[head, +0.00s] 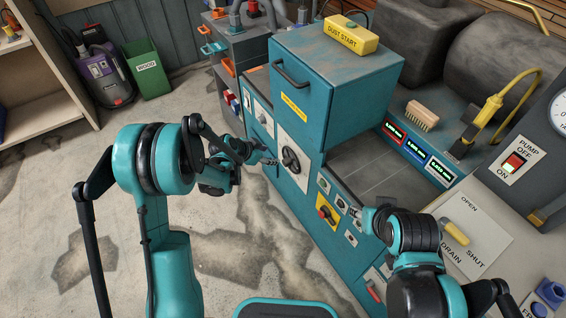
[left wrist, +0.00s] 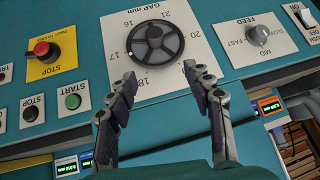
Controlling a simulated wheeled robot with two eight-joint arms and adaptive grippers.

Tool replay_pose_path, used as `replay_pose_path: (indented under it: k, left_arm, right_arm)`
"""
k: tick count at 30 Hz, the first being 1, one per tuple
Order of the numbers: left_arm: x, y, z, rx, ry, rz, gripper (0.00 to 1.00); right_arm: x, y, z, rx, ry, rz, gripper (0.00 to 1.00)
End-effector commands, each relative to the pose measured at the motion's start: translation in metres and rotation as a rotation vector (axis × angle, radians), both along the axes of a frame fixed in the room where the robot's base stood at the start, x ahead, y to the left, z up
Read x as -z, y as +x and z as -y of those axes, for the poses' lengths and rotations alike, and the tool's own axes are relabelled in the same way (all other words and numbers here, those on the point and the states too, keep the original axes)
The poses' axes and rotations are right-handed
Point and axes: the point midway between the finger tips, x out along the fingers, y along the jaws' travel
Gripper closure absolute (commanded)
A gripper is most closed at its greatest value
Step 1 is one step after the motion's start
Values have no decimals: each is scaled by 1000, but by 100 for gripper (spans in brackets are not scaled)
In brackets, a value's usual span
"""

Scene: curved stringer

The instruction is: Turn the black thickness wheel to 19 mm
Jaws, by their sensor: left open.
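The black thickness wheel (head: 291,159) is on a white plate on the front of the teal machine. In the left wrist view the wheel (left wrist: 157,43) shows face on, under the words GAP mm, with 16, 17, 18, 20 and 21 readable around it. The 19 is not visible. My left gripper (head: 270,159) is close to the wheel. In the left wrist view its two fingers (left wrist: 160,73) are spread and empty, just below the wheel. My right gripper (head: 352,211) is small and partly hidden at the machine's front; its jaws are unclear.
A red STOP button (left wrist: 42,50) on a yellow plate and a green START button (left wrist: 72,101) are left of the wheel. A FEED knob (left wrist: 258,36) is to its right. The machine's upper box has a handle (head: 291,75). Open floor (head: 75,200) lies left.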

Motion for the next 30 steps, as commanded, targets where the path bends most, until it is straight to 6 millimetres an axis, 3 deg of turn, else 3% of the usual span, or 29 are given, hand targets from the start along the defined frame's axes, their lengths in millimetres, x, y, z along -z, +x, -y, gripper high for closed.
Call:
replay_pose_path:
  k: [3, 7, 13, 21, 30]
  left_arm:
    - [37, 13, 5, 68, 0, 37, 49]
    - [62, 18, 9, 117, 3, 67, 49]
    - [81, 25, 17, 140, 4, 81, 49]
    - [113, 48, 38, 139, 3, 79, 49]
    - [126, 60, 49, 136, 5, 80, 49]
  right_arm:
    - [-3, 0, 0, 0, 0, 0, 60]
    - [-4, 0, 0, 0, 0, 0, 60]
    - [1, 0, 0, 0, 0, 0, 60]
    - [18, 0, 0, 0, 0, 0, 60]
    - [25, 0, 0, 0, 0, 0, 60]
